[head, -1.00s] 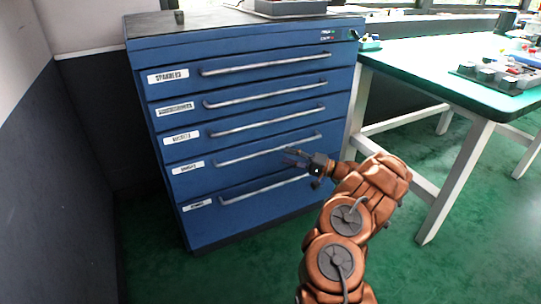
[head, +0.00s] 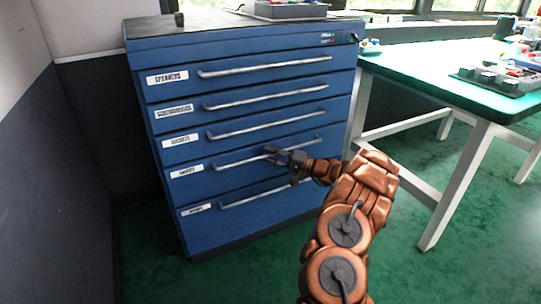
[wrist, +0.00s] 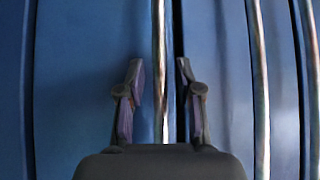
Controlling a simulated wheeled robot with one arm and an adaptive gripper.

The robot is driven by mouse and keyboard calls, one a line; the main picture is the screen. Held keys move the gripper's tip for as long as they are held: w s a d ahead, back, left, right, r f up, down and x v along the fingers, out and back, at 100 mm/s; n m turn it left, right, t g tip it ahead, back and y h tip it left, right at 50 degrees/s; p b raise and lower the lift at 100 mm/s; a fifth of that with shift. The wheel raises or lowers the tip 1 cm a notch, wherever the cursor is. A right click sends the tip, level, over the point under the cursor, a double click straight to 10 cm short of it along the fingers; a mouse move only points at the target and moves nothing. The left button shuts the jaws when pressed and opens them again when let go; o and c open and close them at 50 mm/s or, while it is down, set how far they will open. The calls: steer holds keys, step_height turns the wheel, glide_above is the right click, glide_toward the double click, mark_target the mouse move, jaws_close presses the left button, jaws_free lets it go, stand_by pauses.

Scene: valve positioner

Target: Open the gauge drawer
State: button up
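The blue drawer cabinet (head: 240,130) has several shut drawers, each with a label and a long metal bar handle. The fourth drawer's label (head: 187,171) is blurred but seems to read "GAUGES". My gripper (head: 272,153) is at this drawer's handle (head: 238,160), near the middle of the bar. In the wrist view my gripper (wrist: 159,70) is open, one finger on each side of the bar handle (wrist: 159,30). I cannot tell whether the fingers touch the bar or are still in front of it.
A green-topped workbench (head: 430,85) with white legs stands to the right, with parts on it. A dark wall (head: 60,190) is close on the left. The green floor (head: 250,275) in front of the cabinet is clear.

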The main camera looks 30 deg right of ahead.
jaws_close()
stand_by(0.5)
